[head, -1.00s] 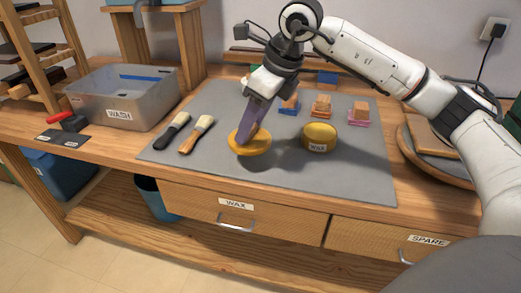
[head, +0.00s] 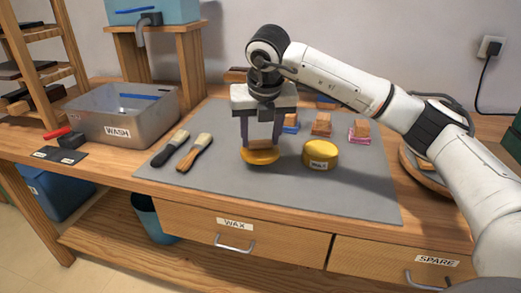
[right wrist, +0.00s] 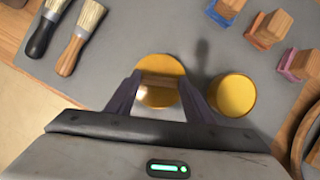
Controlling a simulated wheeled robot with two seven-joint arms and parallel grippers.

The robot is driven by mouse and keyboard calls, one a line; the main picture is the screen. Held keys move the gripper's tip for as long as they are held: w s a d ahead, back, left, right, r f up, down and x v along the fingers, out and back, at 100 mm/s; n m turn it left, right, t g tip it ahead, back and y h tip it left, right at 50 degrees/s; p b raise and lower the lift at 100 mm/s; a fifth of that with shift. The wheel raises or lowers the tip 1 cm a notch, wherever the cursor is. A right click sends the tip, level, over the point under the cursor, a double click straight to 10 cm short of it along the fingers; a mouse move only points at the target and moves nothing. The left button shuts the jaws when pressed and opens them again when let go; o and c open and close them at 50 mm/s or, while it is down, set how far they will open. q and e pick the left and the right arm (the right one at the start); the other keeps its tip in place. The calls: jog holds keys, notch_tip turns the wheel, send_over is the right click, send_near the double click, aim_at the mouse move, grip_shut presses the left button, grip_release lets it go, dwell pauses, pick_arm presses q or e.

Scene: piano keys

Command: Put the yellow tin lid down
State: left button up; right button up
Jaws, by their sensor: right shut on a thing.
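The yellow tin lid (head: 260,158) is at the middle of the grey mat, just left of the yellow tin (head: 319,154). My left gripper is not in view.
Two brushes (head: 195,152) lie left on the grey mat (head: 290,195). Several wooden blocks on coloured bases (head: 321,124) stand behind the tin. The WASH tub (head: 125,115) is at the left. The mat's front is clear.

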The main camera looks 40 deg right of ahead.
aim_at(261, 148)
jog(key=shift+f, duration=1.7)
jog(key=o, duration=1)
